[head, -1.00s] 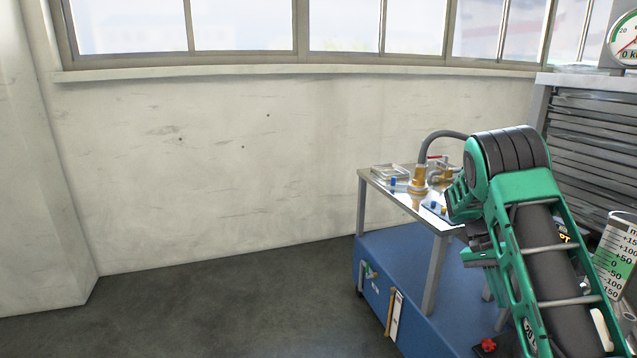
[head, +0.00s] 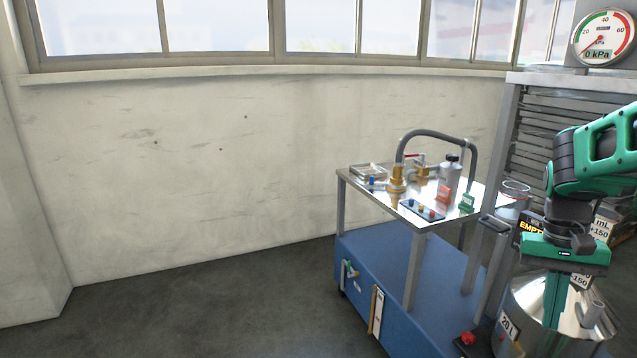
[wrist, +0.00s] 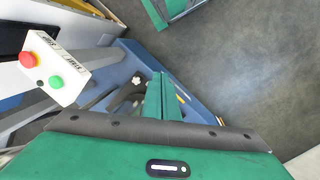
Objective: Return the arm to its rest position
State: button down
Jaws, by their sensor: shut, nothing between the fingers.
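My green and black arm comes in from the right edge in the head view and bends down at the wrist. My gripper (head: 554,312) points down with its green fingers together and nothing between them. In the head view it is in front of a shiny metal 20 L vessel (head: 530,305); I cannot tell whether they touch. The wrist view shows the closed fingers (wrist: 160,98) from above, over the blue cart base.
A gauge (head: 604,38) reads 0 kPa. A box with red and green buttons (wrist: 55,70) is close at left. Floor at left (head: 200,310) is clear.

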jog(key=s+a+t, duration=0.1)
jog(key=s+a, duration=0.2)
jog(key=s, duration=0.3)
jog(key=s+a+f+n+t, duration=0.1)
jog(key=s+a, duration=0.1)
jog(key=s, duration=0.4)
jog(key=shift+s+a+y, duration=0.2)
jog(key=shift+a+y, duration=0.2)
jog(key=shift+w+f, duration=0.25)
jog(key=shift+w, duration=0.35)
